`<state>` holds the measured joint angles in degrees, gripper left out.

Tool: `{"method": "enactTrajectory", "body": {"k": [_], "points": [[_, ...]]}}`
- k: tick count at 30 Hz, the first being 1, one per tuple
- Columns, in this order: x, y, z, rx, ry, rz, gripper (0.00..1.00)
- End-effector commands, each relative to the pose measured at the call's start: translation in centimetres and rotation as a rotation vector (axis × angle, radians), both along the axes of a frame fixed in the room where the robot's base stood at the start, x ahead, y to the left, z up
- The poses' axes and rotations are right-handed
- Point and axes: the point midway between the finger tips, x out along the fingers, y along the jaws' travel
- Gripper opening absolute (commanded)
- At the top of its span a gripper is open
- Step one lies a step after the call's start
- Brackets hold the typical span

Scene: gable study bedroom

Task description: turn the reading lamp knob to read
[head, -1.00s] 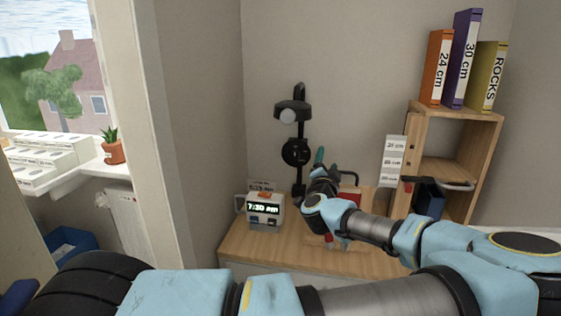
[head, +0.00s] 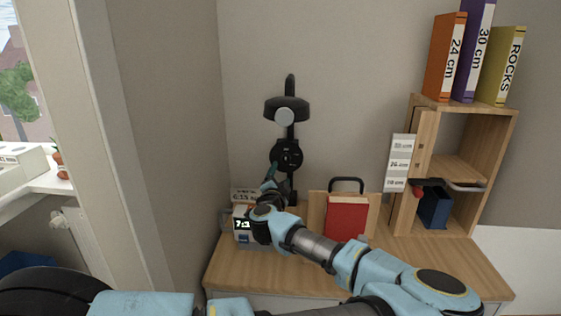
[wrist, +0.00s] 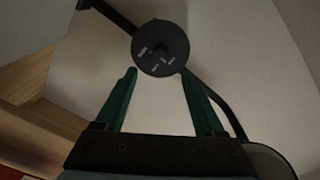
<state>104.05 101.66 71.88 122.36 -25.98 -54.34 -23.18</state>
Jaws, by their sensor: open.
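The black reading lamp (head: 287,108) stands against the wall at the back of the desk. Its round black dial (head: 291,153) sits on the post below the lamp head. In the wrist view the dial (wrist: 150,63) has small white labels, too blurred to read, and a dark knob (wrist: 168,46) at its middle. My gripper (head: 270,168) is just below and left of the dial in the head view. In the wrist view my gripper (wrist: 159,72) is open, its two green fingers apart and pointing at the dial's lower part. Nothing is between them; contact is not clear.
A clock (head: 242,223) is partly hidden behind my arm. A red book (head: 347,218) stands on the wooden desk (head: 225,268). A wooden shelf (head: 425,165) with binders (head: 447,58) on top and a label card (head: 399,163) is at the right. The window is left.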

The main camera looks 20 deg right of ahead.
Motion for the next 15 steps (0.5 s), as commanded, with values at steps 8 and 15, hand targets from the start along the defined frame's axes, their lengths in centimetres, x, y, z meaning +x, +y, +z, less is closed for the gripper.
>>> {"method": "enactTrajectory", "body": {"k": [8, 15], "points": [[4.5, -2.7, 0.3, 0.001, 0.0, 0.001, 0.71], [7.2, -4.4, 0.2, 0.001, 0.0, 0.001, 0.71]]}}
